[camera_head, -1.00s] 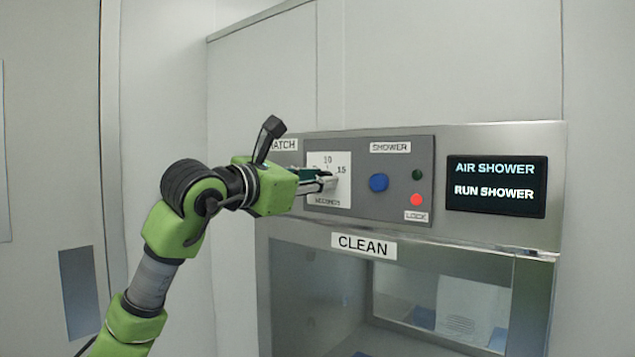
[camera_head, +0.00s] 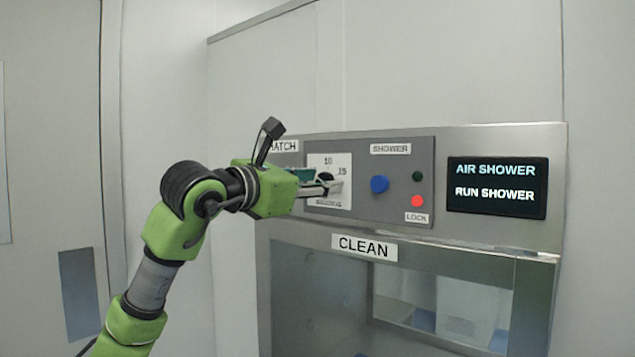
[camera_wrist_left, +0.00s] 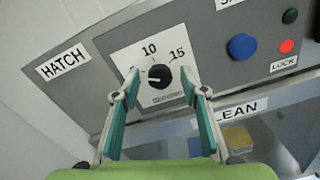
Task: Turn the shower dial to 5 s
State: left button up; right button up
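The black shower dial (camera_wrist_left: 159,76) sits on a white scale plate (camera_wrist_left: 146,50) marked 10 and 15, with a further mark at the left partly hidden by a finger. A small pale mark on the dial's face lies toward its left side. My left gripper (camera_wrist_left: 158,80) is open, its two teal-padded fingers on either side of the dial with gaps showing. In the head view the left gripper (camera_head: 328,187) reaches the scale plate (camera_head: 342,163) from the left and covers part of it. My right gripper is not in view.
Right of the dial are a blue button (camera_head: 379,184), a dark green lamp (camera_head: 417,176) and a red lamp (camera_head: 417,201) above a LOCK label. A screen (camera_head: 497,187) reads AIR SHOWER, RUN SHOWER. A glass hatch (camera_head: 330,290) labelled CLEAN is below.

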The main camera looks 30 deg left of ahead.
pick_arm(q)
jog(key=s, duration=1.2)
jog(key=shift+a, duration=0.45)
jog(key=shift+w, duration=0.1)
